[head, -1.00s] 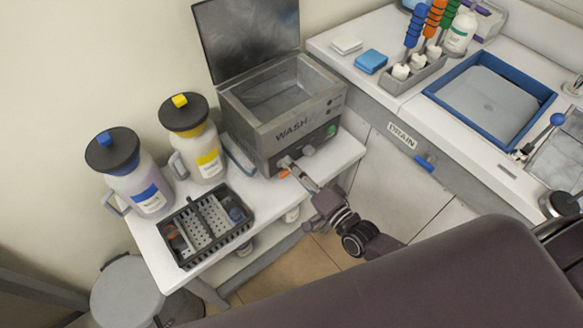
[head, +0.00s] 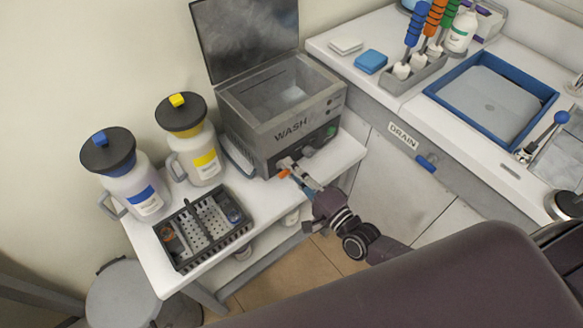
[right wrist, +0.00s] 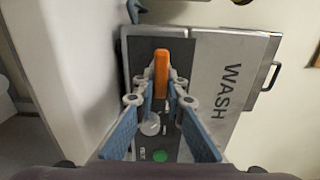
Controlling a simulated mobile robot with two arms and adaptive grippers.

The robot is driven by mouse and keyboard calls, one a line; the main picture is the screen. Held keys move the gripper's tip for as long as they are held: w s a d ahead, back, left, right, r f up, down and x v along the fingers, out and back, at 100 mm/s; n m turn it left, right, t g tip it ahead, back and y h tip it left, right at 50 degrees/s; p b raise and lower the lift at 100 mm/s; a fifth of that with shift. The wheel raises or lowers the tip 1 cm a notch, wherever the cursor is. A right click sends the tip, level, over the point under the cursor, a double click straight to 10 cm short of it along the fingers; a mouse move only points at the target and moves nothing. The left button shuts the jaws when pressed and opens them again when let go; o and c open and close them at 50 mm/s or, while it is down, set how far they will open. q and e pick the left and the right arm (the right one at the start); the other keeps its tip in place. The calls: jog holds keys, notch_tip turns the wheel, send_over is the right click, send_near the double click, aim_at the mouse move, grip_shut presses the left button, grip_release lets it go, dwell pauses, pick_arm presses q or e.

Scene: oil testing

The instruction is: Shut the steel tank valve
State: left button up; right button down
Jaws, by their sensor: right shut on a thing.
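The steel tank marked WASH (head: 262,133) stands on the white side table with its lid up. Its orange valve handle (head: 283,173) shows low on the front, partly covered by my right gripper (head: 290,168). In the right wrist view the orange valve handle (right wrist: 161,70) lies lengthwise between the fingertips of my right gripper (right wrist: 161,85), which is shut on it. The valve body behind the fingers is hidden. My left gripper is not in view.
A round knob and a green button (right wrist: 160,156) sit beside the valve on the tank's panel. A dark basket (head: 203,228), a blue-labelled jug (head: 140,192) and a yellow-labelled jug (head: 203,160) stand to the left. The DRAIN counter (head: 470,160) is at the right.

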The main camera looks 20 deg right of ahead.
jog(key=shift+d, duration=0.1)
jog(key=c, duration=2)
grip_release()
jog(key=shift+o, duration=0.2)
jog(key=shift+s, duration=0.1)
jog(key=v, duration=1.1)
jog(key=shift+s+d, duration=0.15)
jog(key=shift+s, duration=0.25)
